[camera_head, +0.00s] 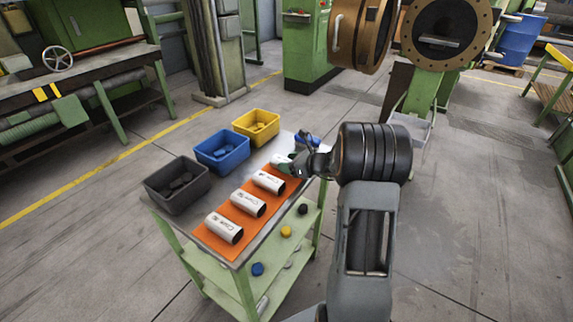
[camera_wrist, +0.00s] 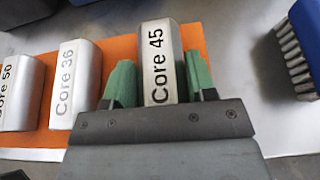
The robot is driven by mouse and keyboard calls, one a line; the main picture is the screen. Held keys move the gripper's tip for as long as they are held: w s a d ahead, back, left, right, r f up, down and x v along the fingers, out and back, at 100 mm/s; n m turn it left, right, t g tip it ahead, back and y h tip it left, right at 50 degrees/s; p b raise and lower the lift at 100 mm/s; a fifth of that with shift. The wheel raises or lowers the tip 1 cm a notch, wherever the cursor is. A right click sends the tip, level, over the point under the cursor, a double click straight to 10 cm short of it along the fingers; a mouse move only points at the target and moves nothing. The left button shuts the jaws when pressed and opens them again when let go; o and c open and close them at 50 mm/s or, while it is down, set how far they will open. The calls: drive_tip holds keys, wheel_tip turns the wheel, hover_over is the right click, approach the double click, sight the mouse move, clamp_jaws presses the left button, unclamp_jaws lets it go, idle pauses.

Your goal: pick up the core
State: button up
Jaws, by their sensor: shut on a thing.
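My gripper (camera_wrist: 158,62) is shut on the white core marked "Core 45" (camera_wrist: 158,45); its green fingers press on both sides of it. In the head view my gripper (camera_head: 292,164) is at the far end of the orange mat (camera_head: 212,240), where it hides most of this core (camera_head: 281,160). I cannot tell whether the core is lifted clear of the mat. To its left in the wrist view lie "Core 36" (camera_wrist: 75,82) and a core marked "50" (camera_wrist: 20,90).
A grey bin (camera_head: 178,204), a blue bin (camera_head: 222,168) and a yellow bin (camera_head: 256,138) stand along the left of the green table (camera_head: 245,285). A blue brush (camera_wrist: 308,45) lies right of the held core. Small caps lie on the lower shelf.

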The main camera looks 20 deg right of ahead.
drive_tip(key=shift+r, duration=0.2)
drive_tip(key=shift+r, duration=0.25)
drive_tip(key=r, duration=0.3)
drive_tip(key=shift+d+r, duration=0.25)
drive_tip(key=shift+d, duration=0.15)
drive_tip(key=s+d+r+p, duration=0.1)
drive_tip(key=d+r, duration=0.7)
drive_tip(key=d, duration=0.4)
drive_tip(key=shift+s+d+r, duration=0.3)
drive_tip(key=shift+d, duration=0.1)
